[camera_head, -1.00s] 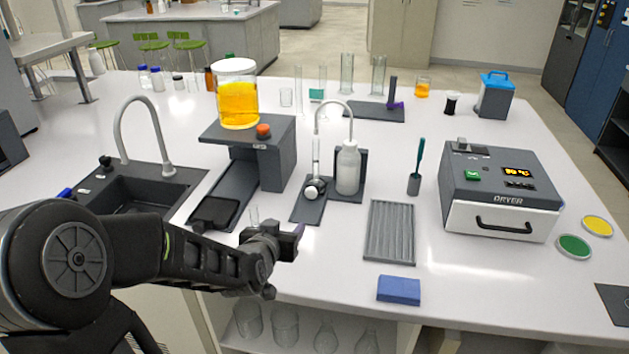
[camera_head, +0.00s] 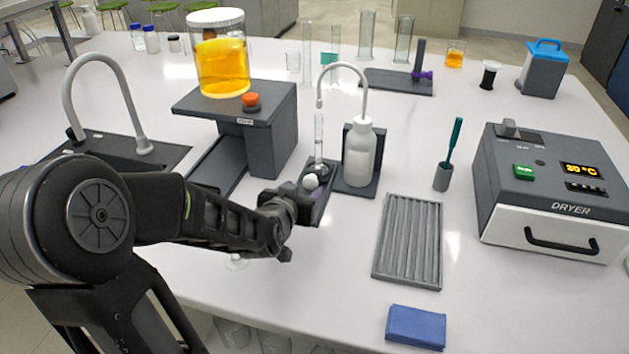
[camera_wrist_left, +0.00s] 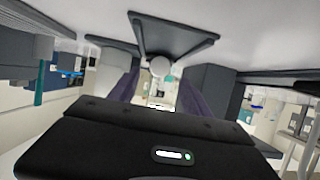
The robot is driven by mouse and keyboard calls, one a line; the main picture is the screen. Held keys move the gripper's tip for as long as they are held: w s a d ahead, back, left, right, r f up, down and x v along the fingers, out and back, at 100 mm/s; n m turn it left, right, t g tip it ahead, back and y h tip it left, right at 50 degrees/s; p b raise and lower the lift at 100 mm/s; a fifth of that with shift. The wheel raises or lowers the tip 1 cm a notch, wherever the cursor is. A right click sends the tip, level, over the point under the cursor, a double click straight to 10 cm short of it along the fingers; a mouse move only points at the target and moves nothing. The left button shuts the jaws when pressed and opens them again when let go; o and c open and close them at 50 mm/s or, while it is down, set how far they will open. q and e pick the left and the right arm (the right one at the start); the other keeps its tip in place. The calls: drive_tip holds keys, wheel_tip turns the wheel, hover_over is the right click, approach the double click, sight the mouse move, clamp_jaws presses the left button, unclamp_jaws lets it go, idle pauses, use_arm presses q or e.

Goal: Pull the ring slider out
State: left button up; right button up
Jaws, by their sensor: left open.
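The membrane rig's dark base plate (camera_head: 325,172) stands on the table, with an upright glass tube (camera_head: 319,140) over it. A small white round part (camera_head: 311,181) sits low at the tube's foot; I cannot tell a separate ring slider there. In the left wrist view the white round part (camera_wrist_left: 160,67) shows ahead, between my finger pads. My left gripper (camera_head: 308,196) is open and empty, just in front of the rig, and partly covers the base plate. Its pads also show in the left wrist view (camera_wrist_left: 160,95). My right gripper is not in view.
A white wash bottle (camera_head: 358,152) stands right of the tube. A dark stand (camera_head: 270,140) bears a jar of orange liquid (camera_head: 222,62) at left.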

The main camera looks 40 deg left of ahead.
sight(310, 182)
use_arm(q)
drive_tip(key=shift+s+r, duration=0.15)
drive_tip(key=shift+p+x, duration=0.6)
drive_tip(key=shift+x, duration=3.35)
clamp_jaws()
